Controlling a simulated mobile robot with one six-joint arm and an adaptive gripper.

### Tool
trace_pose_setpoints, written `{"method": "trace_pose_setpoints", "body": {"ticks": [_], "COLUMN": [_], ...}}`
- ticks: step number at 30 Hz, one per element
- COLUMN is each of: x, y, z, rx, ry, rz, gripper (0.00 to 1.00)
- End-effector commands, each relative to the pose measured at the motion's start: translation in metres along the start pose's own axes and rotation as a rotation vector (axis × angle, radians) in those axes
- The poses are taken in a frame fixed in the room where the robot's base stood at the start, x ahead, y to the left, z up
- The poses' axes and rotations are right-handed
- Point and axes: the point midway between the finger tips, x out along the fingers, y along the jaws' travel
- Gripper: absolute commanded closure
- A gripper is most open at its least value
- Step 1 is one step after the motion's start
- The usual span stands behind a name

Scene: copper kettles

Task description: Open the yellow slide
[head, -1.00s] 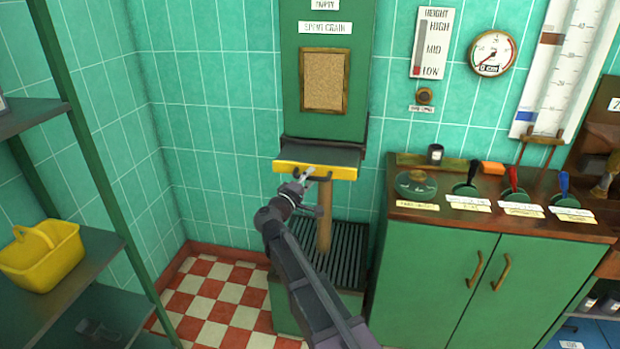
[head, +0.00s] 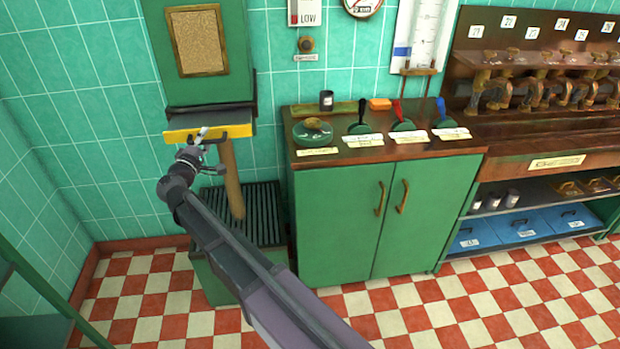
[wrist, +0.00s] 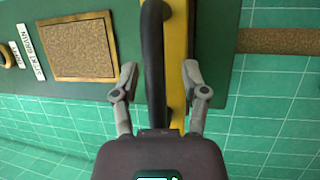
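The yellow slide (head: 181,136) is a yellow-fronted plate under the green spent-grain hopper (head: 236,60). It also shows in the wrist view as a yellow strip (wrist: 178,50), with a black bar handle (wrist: 154,60) along it. My gripper (head: 212,150) is at the slide's front. In the wrist view my gripper (wrist: 160,75) has its fingers spread, with the handle between them and a gap on each side. Neither finger visibly presses on the handle. My arm hides part of the area below the slide.
A green shelf (head: 30,315) is at lower left. Checkered floor is clear in front.

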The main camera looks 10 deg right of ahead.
Motion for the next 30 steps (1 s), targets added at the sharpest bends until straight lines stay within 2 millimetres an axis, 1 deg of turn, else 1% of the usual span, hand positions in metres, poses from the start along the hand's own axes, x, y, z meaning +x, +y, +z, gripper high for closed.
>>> {"method": "trace_pose_setpoints", "body": {"ticks": [1,15,16,18,30], "x": [0.009,0.069,0.059,0.046,-0.010], "y": [-0.002,-0.014,-0.014,-0.014,-0.014], "z": [-0.005,-0.030,-0.028,-0.027,-0.026], "rx": [0.000,0.001,0.001,0.001,0.001], "ry": [0.000,0.000,0.003,0.003,0.002], "rz": [0.000,0.001,0.000,0.000,0.001], "gripper": [0.45,0.45,0.45,0.45,0.45]}}
